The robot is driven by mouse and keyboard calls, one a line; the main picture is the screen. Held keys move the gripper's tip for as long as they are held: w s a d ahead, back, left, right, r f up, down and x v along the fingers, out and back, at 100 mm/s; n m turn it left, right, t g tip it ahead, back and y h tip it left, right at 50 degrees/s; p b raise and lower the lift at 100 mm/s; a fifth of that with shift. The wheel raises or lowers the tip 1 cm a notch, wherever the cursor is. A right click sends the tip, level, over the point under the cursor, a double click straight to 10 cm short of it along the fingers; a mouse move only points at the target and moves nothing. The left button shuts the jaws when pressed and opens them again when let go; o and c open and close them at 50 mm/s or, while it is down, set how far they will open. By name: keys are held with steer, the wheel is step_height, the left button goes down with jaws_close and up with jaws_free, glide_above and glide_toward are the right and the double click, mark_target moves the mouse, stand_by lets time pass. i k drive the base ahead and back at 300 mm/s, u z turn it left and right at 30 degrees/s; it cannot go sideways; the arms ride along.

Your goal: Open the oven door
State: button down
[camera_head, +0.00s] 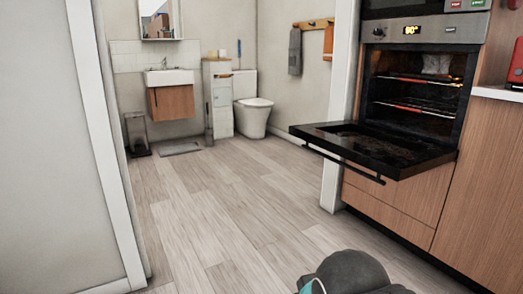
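The oven (420,85) is built into a wooden cabinet at the right of the head view. Its door (375,147) is folded down and lies roughly level, sticking out into the room. The dark handle (345,165) runs along the door's outer front edge. The lit inside shows racks with red front strips. Part of my arm shows at the bottom edge, below the door and apart from it. My gripper's fingers are not visible.
A white door frame (340,110) stands just left of the oven. Beyond it is a bathroom with a toilet (253,110), a sink (168,77) and a bin (137,133). The wood floor (225,215) between is clear. A counter edge (498,94) is at the far right.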

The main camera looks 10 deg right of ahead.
mark_target(398, 157)
steer(key=u, duration=0.25)
steer(key=i, duration=0.85)
steer(key=z, duration=1.5)
